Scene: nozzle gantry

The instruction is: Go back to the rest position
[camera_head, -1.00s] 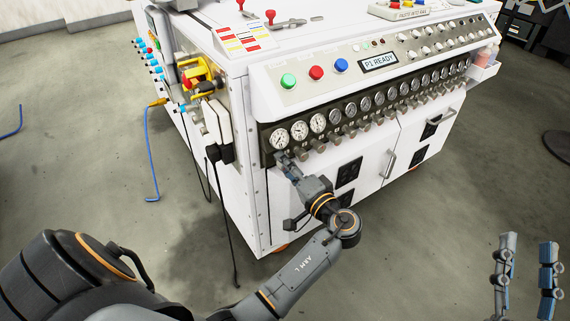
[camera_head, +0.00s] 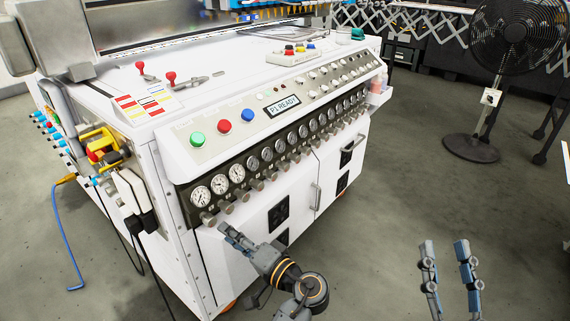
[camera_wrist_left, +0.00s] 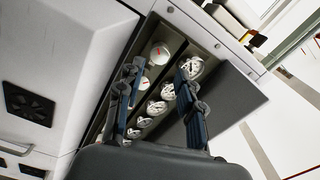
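My left gripper (camera_head: 232,236) is in front of the machine's white front, just below the left end of the gauge row. In the left wrist view its two fingers (camera_wrist_left: 156,75) stand apart with nothing between them, and several gauges show beyond. My right gripper (camera_head: 448,250) is at the lower right of the head view. Its two fingers are apart and empty, over the open floor. The white machine (camera_head: 240,275) has a row of round gauges (camera_head: 237,173) with grey knobs (camera_head: 226,207) below them.
Green, red and blue buttons (camera_head: 224,127) sit on the sloped panel. A yellow and red switch (camera_head: 98,150) with cables is on the machine's left side. A black fan (camera_head: 514,40) stands at the back right. The floor (camera_head: 400,215) right of the machine is clear.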

